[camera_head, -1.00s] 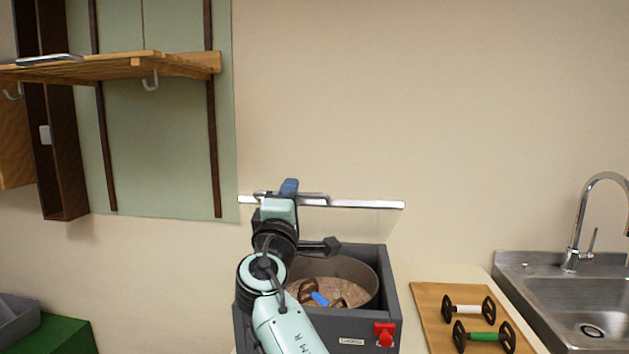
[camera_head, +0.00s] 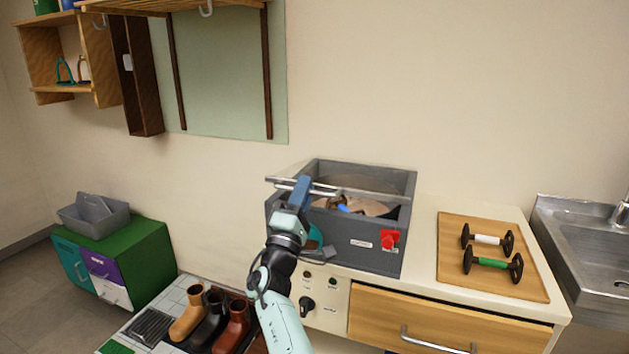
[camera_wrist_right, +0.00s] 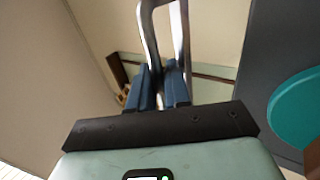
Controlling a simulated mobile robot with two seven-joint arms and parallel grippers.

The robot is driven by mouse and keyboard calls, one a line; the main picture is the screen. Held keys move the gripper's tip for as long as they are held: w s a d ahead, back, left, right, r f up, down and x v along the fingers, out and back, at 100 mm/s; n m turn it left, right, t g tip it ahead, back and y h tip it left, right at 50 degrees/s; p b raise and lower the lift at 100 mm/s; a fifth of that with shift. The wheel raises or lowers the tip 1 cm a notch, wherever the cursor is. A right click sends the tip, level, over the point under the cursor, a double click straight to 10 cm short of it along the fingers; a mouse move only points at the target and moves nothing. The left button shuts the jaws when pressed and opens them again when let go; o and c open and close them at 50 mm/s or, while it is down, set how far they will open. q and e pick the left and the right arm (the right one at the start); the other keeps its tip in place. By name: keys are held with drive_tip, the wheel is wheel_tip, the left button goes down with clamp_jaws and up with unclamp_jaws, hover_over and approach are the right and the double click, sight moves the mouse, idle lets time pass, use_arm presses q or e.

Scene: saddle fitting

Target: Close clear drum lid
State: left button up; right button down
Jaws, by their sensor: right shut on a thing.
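The grey drum box (camera_head: 362,231) stands on the counter, with a round drum inside holding dark-and-blue items (camera_head: 345,207). The clear lid's bright edge bar (camera_head: 383,196) crosses above the box's opening, low over the front part; the see-through panel itself is hard to make out, and whether it touches the rim I cannot tell. My right gripper (camera_head: 300,188) is at the left part of that bar, shut on the lid's metal handle. In the right wrist view the handle (camera_wrist_right: 164,32) runs between the blue fingers (camera_wrist_right: 163,88). My left gripper is not in view.
A red switch (camera_head: 390,239) sits on the box front. A wooden board (camera_head: 455,284) with two dumbbell-shaped items lies to the right, beside the sink (camera_head: 590,246). Boots (camera_head: 212,315) and a green cabinet (camera_head: 120,257) stand low at left. A teal round part (camera_wrist_right: 297,110) is near my right gripper.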

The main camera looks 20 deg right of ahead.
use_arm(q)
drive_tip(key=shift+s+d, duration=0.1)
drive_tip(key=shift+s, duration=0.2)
use_arm(e)
drive_tip(key=shift+f, duration=0.35)
drive_tip(key=c, duration=1.3)
unclamp_jaws()
drive_tip(key=shift+f, duration=0.15)
